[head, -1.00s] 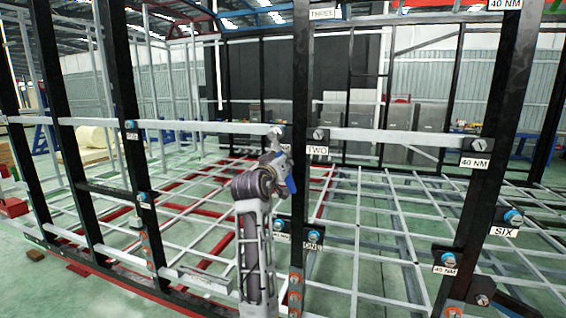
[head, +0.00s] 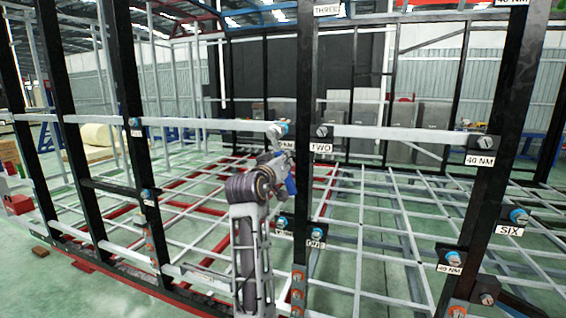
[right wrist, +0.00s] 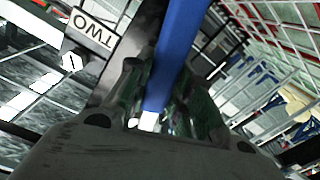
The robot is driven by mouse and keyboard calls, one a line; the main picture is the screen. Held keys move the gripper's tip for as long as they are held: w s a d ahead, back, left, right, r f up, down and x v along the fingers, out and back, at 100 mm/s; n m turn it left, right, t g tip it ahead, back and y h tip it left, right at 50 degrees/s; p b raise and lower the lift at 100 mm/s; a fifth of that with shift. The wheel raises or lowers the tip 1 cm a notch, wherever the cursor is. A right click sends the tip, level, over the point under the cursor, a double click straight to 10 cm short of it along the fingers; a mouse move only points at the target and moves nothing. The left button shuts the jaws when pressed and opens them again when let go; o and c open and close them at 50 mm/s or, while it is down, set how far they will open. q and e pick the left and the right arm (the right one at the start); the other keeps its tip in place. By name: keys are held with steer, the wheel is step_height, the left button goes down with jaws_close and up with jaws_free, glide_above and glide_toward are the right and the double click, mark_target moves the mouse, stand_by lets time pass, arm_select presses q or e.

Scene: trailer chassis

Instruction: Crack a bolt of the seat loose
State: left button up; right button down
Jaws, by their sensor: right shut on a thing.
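My right gripper (head: 279,174) is in front of the middle black post, below the bolt labelled TWO (head: 321,132). It is shut on a blue bar-shaped tool (head: 291,184). The right wrist view shows the blue tool (right wrist: 178,55) running up from between the fingers (right wrist: 160,112); its far end is out of frame. The TWO label (right wrist: 94,32) is close by on the left there. A bolt with a blue ring (head: 278,130) sits just above the gripper; I cannot tell whether the tool touches it. My left gripper is not in view.
Black upright posts (head: 305,80) and a white rail (head: 400,132) form the frame around my arm. More bolts stand at ONE (head: 316,234), SIX (head: 518,215) and a 40 NM label (head: 450,268). A white floor grid (head: 375,220) lies behind.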

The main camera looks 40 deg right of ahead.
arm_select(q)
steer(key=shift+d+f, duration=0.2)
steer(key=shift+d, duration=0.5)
arm_select(e)
steer(key=shift+v, duration=0.8)
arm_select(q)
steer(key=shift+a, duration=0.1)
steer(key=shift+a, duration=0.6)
arm_select(e)
steer(key=shift+r, duration=0.1)
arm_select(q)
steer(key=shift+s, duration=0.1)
